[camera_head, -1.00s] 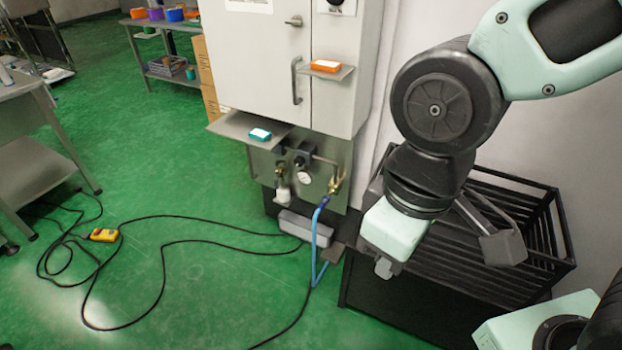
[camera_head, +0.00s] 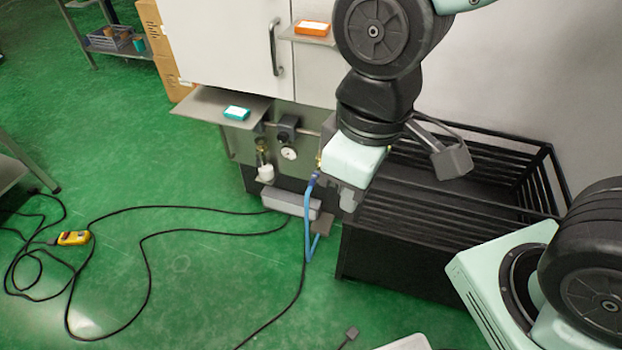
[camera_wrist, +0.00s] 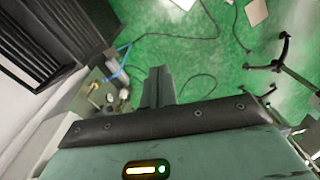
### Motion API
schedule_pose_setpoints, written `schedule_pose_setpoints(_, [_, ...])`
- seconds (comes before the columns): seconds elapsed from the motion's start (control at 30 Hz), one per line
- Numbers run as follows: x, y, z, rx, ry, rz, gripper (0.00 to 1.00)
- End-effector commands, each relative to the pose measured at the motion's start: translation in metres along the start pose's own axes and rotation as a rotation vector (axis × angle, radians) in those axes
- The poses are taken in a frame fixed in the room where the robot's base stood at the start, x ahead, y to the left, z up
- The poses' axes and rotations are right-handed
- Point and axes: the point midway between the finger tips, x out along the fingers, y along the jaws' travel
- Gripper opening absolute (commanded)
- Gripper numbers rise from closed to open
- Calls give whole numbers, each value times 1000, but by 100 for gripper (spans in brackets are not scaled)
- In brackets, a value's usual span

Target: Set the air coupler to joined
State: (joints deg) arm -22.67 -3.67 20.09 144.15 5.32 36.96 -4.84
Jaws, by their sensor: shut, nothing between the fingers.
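The air coupler is on the steel utility panel (camera_head: 245,147) under the cabinet. Its blue hose (camera_head: 311,192) hangs from a dark blue end, and a little brass shows just above, beside my gripper. My gripper (camera_head: 349,204) is shut and empty, pointing down just right of the hose and hiding part of the fitting. Whether it touches, and whether the coupler is joined, I cannot tell. In the wrist view the shut fingers (camera_wrist: 158,84) are at the middle, with the blue hose (camera_wrist: 122,50) and panel fittings to their left.
A black slatted crate (camera_head: 440,215) stands right of the panel, under my arm. A shelf with a teal box (camera_head: 237,113) and a shelf with an orange box (camera_head: 312,27) jut from the cabinet. Black cable and a yellow device (camera_head: 73,238) lie on the open green floor.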

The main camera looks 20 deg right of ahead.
Motion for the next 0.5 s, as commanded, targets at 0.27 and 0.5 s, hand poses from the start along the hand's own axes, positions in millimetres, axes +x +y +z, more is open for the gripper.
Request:
schedule_pose_setpoints(0.27, [124, 93, -116, -581, 11, 84, 0])
schedule_pose_setpoints(0.5, [260, 215, -193, -1205, -114, 236, 0])
